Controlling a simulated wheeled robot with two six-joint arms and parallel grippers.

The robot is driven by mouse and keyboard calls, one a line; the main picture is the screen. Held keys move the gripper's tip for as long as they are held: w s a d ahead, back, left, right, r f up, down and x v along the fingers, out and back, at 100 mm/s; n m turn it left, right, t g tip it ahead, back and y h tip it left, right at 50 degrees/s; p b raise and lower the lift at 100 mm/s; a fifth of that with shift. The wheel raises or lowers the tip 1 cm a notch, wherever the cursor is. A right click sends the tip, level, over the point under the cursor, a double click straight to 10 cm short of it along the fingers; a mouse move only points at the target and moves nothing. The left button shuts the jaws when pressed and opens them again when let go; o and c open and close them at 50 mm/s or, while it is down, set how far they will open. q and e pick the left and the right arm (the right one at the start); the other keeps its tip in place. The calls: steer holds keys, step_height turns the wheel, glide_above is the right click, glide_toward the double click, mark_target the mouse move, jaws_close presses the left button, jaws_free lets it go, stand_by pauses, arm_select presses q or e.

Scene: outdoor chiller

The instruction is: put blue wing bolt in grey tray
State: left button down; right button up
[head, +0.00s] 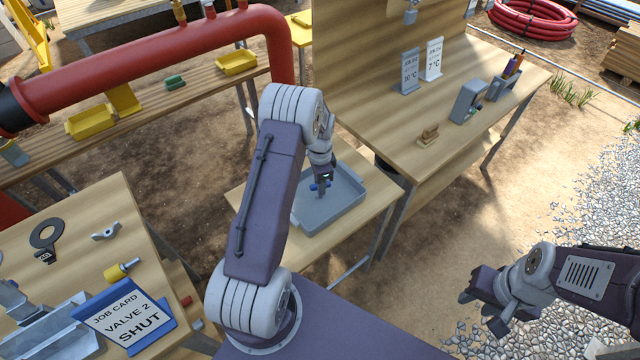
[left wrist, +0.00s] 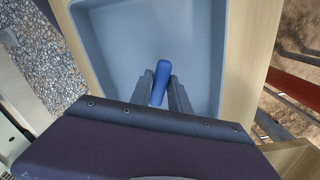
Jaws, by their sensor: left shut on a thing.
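The blue wing bolt (head: 314,187) is held in my left gripper (head: 321,187), over the grey tray (head: 342,221). In the left wrist view the blue bolt (left wrist: 162,72) shows as a rounded blue bar between the two fingers, with the tray (left wrist: 205,45) floor behind it. I cannot tell its exact height above the floor. The tray is empty apart from what my arm hides at its left side. My right gripper (head: 481,312) is open and empty at the lower right, away from the tables.
The tray stands on a low wooden table (head: 376,187). Left is a bench with a job card (head: 126,318), a yellow-handled part (head: 120,270) and a wing-shaped grey part (head: 106,231). A red pipe (head: 150,65) runs behind. A higher wooden bench (head: 470,75) stands at right.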

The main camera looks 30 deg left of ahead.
arm_select(q)
steer(key=c, duration=1.2)
jaws_free()
steer(key=shift+c, duration=0.2)
step_height(320, 180, up, 12)
steer(key=shift+r, duration=0.1)
